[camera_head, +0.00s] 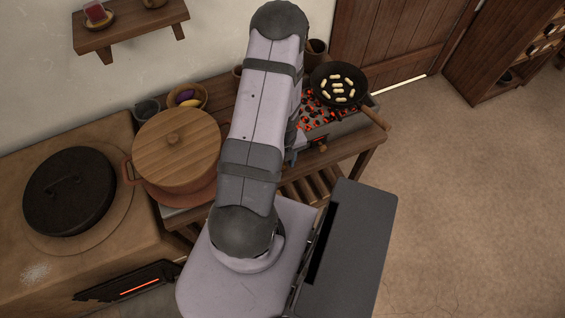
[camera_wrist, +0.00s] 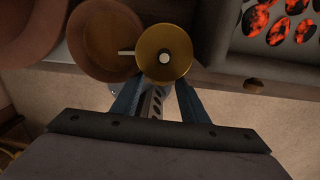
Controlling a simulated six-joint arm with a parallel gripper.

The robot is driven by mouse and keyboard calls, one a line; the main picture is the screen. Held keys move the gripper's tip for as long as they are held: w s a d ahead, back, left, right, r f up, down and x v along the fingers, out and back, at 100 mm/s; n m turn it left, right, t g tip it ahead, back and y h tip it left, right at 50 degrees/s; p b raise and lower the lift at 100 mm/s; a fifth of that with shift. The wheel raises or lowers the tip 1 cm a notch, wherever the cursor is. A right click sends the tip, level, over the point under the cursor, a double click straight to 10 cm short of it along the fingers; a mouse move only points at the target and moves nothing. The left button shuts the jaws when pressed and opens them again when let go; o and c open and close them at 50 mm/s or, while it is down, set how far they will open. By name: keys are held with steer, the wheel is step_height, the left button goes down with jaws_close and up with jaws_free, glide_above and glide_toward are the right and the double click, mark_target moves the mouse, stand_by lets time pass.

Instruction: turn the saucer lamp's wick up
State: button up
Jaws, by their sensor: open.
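In the wrist view a round brass disc (camera_wrist: 177,40) with a white dot at its centre lies just beyond my fingertips. A short pale bar (camera_wrist: 126,52) sticks out from its left side over a round terracotta dish (camera_wrist: 93,38), which the disc partly overlaps. These look like the saucer lamp, but I cannot tell which part is the wick or its turner. My gripper (camera_wrist: 158,84) is open, its two blue fingers apart, with the disc past their tips and no clear contact. In the head view my arm hides the lamp, and the gripper is mostly hidden.
Glowing coals (camera_head: 313,120) lie in a brazier right of my arm, under a black pan (camera_head: 323,76) of pale pieces; its wooden handle (camera_head: 376,119) points right. A wooden-lidded pot (camera_head: 175,150) and a bowl (camera_head: 199,92) stand left. The floor (camera_head: 455,190) at right is open.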

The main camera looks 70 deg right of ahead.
steer(key=shift+r+p, duration=1.1)
steer(key=shift+r, duration=2.45)
steer(key=shift+s, duration=0.1)
